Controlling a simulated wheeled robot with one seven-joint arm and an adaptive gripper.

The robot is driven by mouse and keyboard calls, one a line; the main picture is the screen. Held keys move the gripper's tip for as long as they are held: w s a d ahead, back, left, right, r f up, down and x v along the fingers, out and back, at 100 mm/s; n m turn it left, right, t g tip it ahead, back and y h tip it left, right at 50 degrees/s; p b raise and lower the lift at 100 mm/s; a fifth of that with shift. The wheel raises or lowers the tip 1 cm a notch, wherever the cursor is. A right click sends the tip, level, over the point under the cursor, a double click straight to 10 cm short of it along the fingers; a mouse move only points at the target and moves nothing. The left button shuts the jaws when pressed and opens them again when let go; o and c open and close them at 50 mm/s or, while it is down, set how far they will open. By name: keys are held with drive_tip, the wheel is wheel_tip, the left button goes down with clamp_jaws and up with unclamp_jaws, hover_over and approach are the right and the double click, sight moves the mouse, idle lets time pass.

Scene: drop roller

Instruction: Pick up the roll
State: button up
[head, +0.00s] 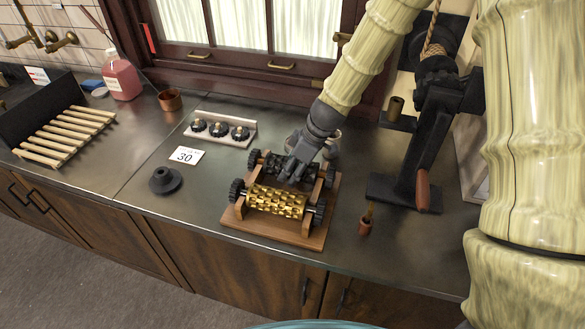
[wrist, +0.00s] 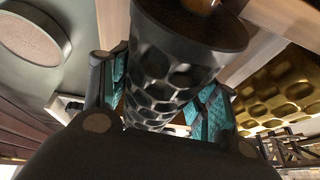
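A wooden stand (head: 240,227) on the counter carries two patterned rolls. The gold roll (head: 276,202) lies across its front and also shows at the right of the wrist view (wrist: 278,100). The dark roll (head: 268,165) lies behind it, partly hidden by my gripper (head: 292,172). My gripper reaches down over the dark roll from above. In the wrist view the dimpled dark roll (wrist: 165,70) runs between my teal-padded fingers (wrist: 165,92). The fingers are apart, one on each side of it. Firm contact does not show.
A card marked 30 (head: 186,156), a black knob-like piece (head: 165,180) and a tray of small parts (head: 220,130) lie left. The counter front is mostly clear.

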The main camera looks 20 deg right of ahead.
clamp_jaws()
drive_tip(key=shift+r, duration=0.15)
